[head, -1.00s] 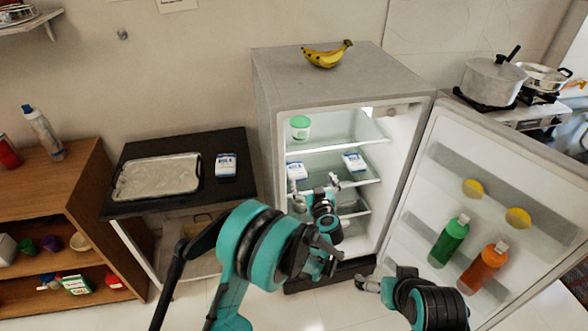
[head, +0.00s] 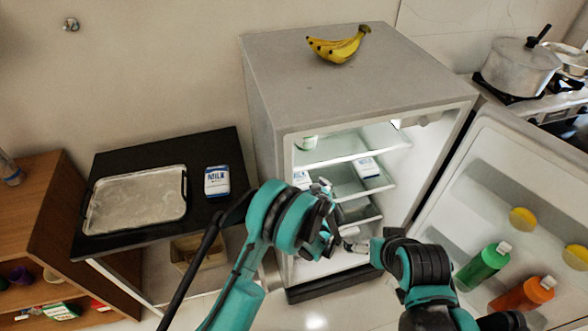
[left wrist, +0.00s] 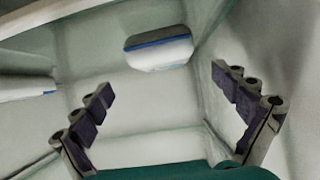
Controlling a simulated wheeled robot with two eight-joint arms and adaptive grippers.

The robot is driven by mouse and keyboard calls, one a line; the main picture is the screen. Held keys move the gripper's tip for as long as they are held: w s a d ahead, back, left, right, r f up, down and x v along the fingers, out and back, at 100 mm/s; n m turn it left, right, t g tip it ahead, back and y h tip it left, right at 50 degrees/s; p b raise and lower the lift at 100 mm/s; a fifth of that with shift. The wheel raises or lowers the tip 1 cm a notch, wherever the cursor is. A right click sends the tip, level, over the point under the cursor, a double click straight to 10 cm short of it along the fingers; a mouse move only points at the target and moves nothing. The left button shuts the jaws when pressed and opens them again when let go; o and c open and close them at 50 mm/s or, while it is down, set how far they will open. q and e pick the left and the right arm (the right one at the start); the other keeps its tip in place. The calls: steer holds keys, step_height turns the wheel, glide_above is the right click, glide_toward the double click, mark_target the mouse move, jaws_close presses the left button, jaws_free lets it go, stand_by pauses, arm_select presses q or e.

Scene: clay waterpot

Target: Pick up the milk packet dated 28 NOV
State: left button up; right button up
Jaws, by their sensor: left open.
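One milk packet (head: 367,167), white and blue, lies on the fridge shelf at the right. A second packet (head: 300,179) is on the shelf at the left, partly hidden by my left arm. A third packet (head: 217,181) lies on the black table. No date is readable on any of them. My left gripper (head: 325,187) is at the fridge opening, open. In the left wrist view, one white packet with a blue edge (left wrist: 158,53) shows beyond and between the open fingers (left wrist: 162,84), apart from them. Another (left wrist: 28,88) is at the left edge. My right gripper (head: 352,246) is lower, before the fridge.
The fridge (head: 350,85) stands with its door (head: 520,190) open to the right, holding green and orange bottles. Bananas (head: 340,46) lie on top. A metal tray (head: 135,200) is on the black table. Shelf edges and side walls bound the space around my left gripper.

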mark_target(300, 180)
arm_select(q)
steer(key=shift+w+a+f, duration=0.1)
steer(key=shift+w+f, duration=0.1)
steer(key=shift+w, duration=0.1)
steer(key=shift+b+x, duration=0.55)
steer(key=shift+x, duration=0.65)
steer(key=x, duration=0.1)
steer(key=b+x, duration=0.1)
steer(key=x, duration=0.1)
steer(key=b+x, duration=0.1)
steer(key=x, duration=0.1)
steer(key=shift+s+a+r, duration=0.1)
steer(key=shift+a, duration=0.15)
steer(key=shift+s+r, duration=0.1)
steer(key=shift+r, duration=0.05)
steer(key=shift+c, duration=0.3)
steer(key=c, duration=1.4)
